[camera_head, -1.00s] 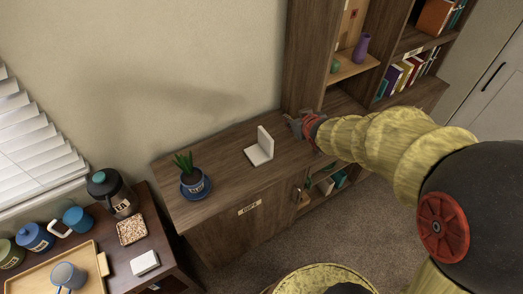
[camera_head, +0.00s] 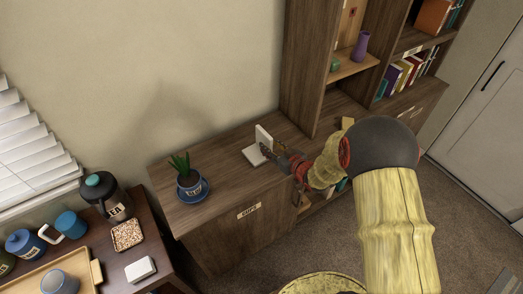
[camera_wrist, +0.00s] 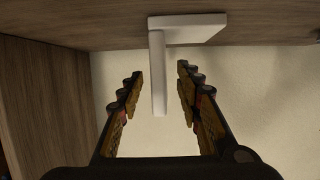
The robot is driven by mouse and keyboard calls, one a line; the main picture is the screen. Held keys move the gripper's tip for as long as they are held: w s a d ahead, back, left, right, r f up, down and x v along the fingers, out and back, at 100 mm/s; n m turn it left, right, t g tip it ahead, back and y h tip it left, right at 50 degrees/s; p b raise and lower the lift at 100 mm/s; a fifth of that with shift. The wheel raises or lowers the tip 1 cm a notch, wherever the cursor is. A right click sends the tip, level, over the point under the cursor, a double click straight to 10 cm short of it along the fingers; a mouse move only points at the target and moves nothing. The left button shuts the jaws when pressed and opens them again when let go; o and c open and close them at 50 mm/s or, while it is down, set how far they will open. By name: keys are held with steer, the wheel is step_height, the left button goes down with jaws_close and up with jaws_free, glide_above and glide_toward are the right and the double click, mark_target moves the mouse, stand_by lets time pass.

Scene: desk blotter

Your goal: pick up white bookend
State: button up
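The white bookend (camera_head: 264,137) is L-shaped and stands on the wooden cabinet top, its flat base down and its plate upright. My gripper (camera_head: 267,151) is right at it in the head view, and partly covers the bookend's right side. In the wrist view the upright plate of the bookend (camera_wrist: 158,75) reaches between the two open fingers of my gripper (camera_wrist: 160,88). Gaps show on both sides of the plate, so neither finger appears to touch it.
A potted plant on a blue saucer (camera_head: 204,193) stands left of the bookend on the cabinet top (camera_head: 225,160). A tall bookcase (camera_head: 305,60) rises at the right. A darker table with a tea jar (camera_head: 115,205) and mugs is at the lower left.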

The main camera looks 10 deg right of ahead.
mark_target(265, 142)
steer(key=b+x, duration=0.1)
steer(key=x, duration=0.3)
steer(key=shift+w+a+r, duration=0.1)
steer(key=shift+a+r, duration=0.05)
steer(key=shift+c, duration=0.6)
steer(key=c, duration=0.8)
